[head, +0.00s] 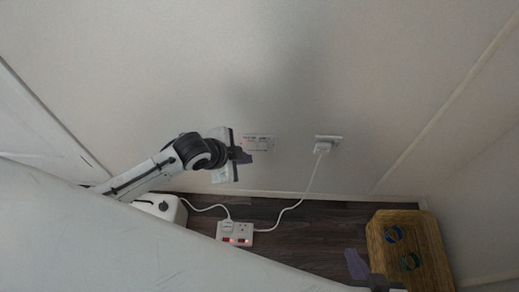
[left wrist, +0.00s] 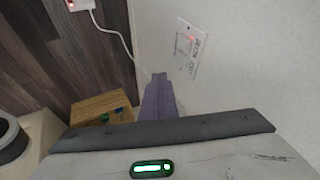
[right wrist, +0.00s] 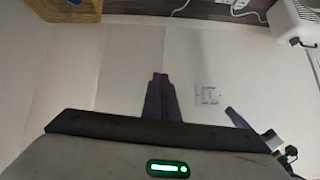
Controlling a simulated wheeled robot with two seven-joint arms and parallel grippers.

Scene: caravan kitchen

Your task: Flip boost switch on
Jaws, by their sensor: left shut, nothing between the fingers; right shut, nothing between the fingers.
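The white switch panel (head: 258,143) is on the wall, just right of my left gripper in the head view. In the left wrist view the panel (left wrist: 188,48) shows small print and a faint red glow; its switch position is too small to tell. My left gripper (head: 245,156) is shut and empty, its purple fingers in front of the wall near the panel's lower left. In the left wrist view the fingertips (left wrist: 159,76) are left of and below the panel. My right gripper (head: 355,264) is shut and empty, low at the right. The panel (right wrist: 207,96) also shows in the right wrist view.
A wall socket with a white plug (head: 324,146) is right of the panel. Its cord runs to a power strip (head: 236,232) with red lights on the floor. A white appliance (head: 162,207) stands at left, and a wooden stool (head: 430,235) with rings at right.

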